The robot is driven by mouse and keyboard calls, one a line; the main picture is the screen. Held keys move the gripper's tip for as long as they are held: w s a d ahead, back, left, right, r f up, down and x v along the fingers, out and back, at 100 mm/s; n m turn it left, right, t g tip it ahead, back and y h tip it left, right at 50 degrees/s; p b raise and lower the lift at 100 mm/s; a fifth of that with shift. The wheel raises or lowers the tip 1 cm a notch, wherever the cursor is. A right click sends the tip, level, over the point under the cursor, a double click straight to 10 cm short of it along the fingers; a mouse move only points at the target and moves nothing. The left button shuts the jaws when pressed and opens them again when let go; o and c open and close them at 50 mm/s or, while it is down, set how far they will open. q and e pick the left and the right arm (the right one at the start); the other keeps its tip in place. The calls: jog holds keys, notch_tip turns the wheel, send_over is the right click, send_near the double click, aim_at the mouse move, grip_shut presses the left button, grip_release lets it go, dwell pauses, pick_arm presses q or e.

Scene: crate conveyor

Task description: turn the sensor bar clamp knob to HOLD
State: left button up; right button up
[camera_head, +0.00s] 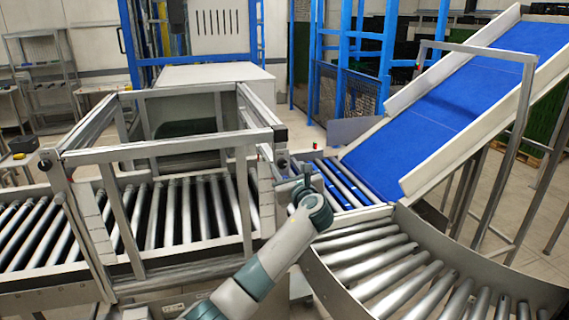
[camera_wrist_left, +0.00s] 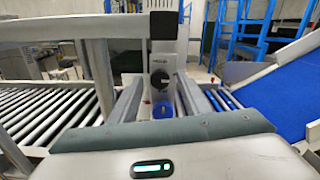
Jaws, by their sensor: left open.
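The clamp knob (camera_wrist_left: 160,80) is a dark round knob on a pale upright plate (camera_wrist_left: 160,68) in the left wrist view. Small lettering above it is too blurred to read surely, and I cannot tell which mark the knob points to. My left gripper (camera_wrist_left: 159,88) is open, with one grey finger on each side of the knob in the picture. No contact with the knob shows. In the head view my left gripper (camera_head: 302,175) is at the right end of the metal frame (camera_head: 170,148); the knob cannot be made out there.
A roller conveyor (camera_head: 150,215) runs under the metal frame. Blue rollers (camera_head: 340,184) lead to a blue belt ramp (camera_head: 465,85) at the right. A curved roller section (camera_head: 400,270) is at front right.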

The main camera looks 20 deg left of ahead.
pick_arm(q)
jog(key=shift+w+a, duration=0.2)
jog(key=shift+w, duration=0.1)
jog(key=c, duration=1)
jog(key=shift+c, duration=0.2)
